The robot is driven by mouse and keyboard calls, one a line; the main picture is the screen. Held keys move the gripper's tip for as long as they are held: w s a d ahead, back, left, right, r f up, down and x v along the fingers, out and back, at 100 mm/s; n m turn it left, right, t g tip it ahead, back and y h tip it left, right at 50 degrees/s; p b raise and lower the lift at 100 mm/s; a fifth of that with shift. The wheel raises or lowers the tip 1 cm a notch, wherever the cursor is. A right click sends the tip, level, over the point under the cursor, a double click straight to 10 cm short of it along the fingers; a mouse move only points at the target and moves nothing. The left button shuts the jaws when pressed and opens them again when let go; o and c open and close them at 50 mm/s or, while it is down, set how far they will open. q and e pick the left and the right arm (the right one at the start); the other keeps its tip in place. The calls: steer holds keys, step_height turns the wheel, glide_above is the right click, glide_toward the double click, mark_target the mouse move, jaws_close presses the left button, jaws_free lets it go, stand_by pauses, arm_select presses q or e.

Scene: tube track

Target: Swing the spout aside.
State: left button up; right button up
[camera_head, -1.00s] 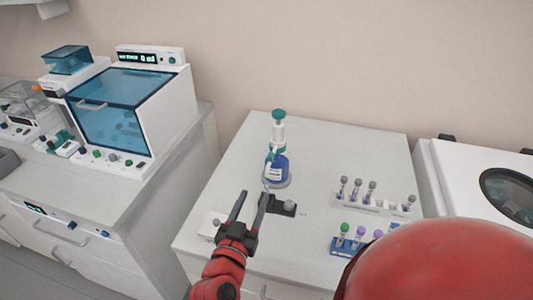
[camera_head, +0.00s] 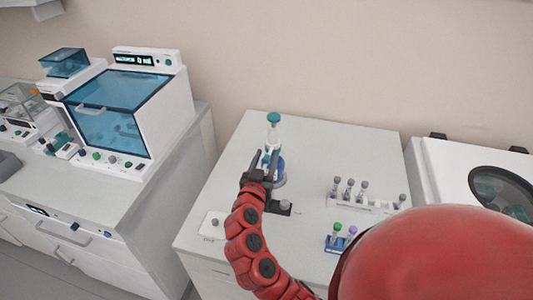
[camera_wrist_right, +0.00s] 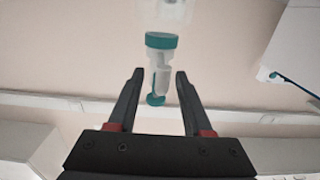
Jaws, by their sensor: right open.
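The bottle dispenser stands upright near the back of the white bench, with a teal cap and white pump head (camera_head: 273,130) over a blue bottle (camera_head: 281,172). The gripper partly hides its front. My right gripper (camera_head: 265,157) is open in front of the dispenser. In the right wrist view the white pump (camera_wrist_right: 162,58) with its teal top and a teal tip (camera_wrist_right: 155,99), apparently the spout's end, show between the two open fingers (camera_wrist_right: 159,73). I cannot tell whether either finger touches it. My left gripper is not in view.
A tube rack (camera_head: 365,201) and a blue rack of capped tubes (camera_head: 338,243) stand to the right. A dark plate with a grey knob (camera_head: 285,206) lies before the bottle. A white box (camera_head: 213,224) sits at the left front. The bench's back right is clear.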

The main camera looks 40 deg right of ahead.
steer(key=shift+d, duration=0.15)
steer(key=shift+w, duration=0.1)
steer(key=shift+c, duration=0.3)
jaws_close()
stand_by(1.0)
